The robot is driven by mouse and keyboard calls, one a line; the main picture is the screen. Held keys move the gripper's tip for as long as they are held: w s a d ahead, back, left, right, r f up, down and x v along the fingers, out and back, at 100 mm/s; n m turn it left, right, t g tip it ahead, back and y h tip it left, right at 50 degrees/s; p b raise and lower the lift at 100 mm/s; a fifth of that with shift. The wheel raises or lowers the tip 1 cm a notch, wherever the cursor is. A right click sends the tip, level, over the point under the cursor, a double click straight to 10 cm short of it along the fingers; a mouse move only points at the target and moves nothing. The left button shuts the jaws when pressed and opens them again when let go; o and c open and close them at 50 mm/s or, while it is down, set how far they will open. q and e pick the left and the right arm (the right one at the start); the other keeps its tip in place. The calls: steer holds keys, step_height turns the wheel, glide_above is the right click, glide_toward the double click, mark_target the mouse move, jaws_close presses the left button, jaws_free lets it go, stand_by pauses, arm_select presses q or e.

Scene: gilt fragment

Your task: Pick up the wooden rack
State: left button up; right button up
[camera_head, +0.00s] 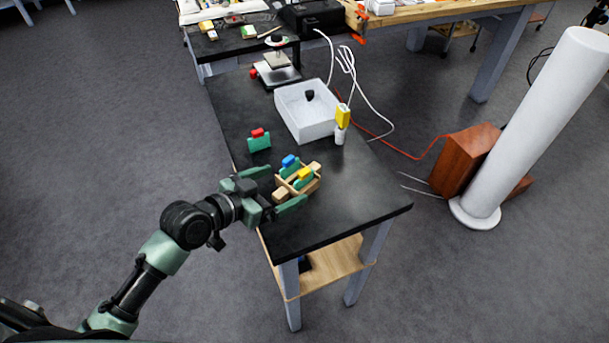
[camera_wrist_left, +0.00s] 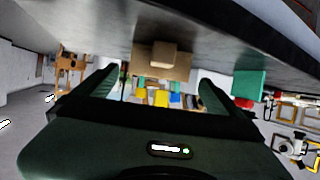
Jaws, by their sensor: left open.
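The wooden rack (camera_head: 316,186) is a light wood frame on the black table, near its left edge. Green pieces with a blue top (camera_head: 290,161) and a yellow top (camera_head: 305,173) sit in it. My left gripper (camera_head: 279,188) is open at the rack's near-left end, with its fingers pointing toward it. In the left wrist view the rack's end with its protruding block (camera_wrist_left: 163,54) lies ahead, between the two spread fingers (camera_wrist_left: 157,88). I cannot tell whether the fingers touch it. My right gripper is not in view.
A green piece with a red top (camera_head: 259,141) stands on the table (camera_head: 355,210) behind the gripper. A white bin (camera_head: 305,124) holds a dark object. A white bottle with a yellow part (camera_head: 341,127) stands beside it. A scale (camera_head: 278,76) is farther back. The table's front right is clear.

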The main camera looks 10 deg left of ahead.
mark_target(288, 183)
arm_select(q)
steer(key=shift+w+d, duration=0.2)
steer(key=shift+w, duration=0.1)
steer(key=shift+p+x, duration=0.4)
steer(key=shift+x, duration=0.65)
steer(key=x, duration=0.2)
steer(key=shift+w+d+f, duration=0.15)
steer(key=shift+d+f, duration=0.05)
steer(key=shift+f, duration=0.05)
steer(key=shift+w+d+f, duration=0.15)
steer(key=shift+w, duration=0.15)
steer(key=shift+f, duration=0.1)
steer(key=c, duration=1.5)
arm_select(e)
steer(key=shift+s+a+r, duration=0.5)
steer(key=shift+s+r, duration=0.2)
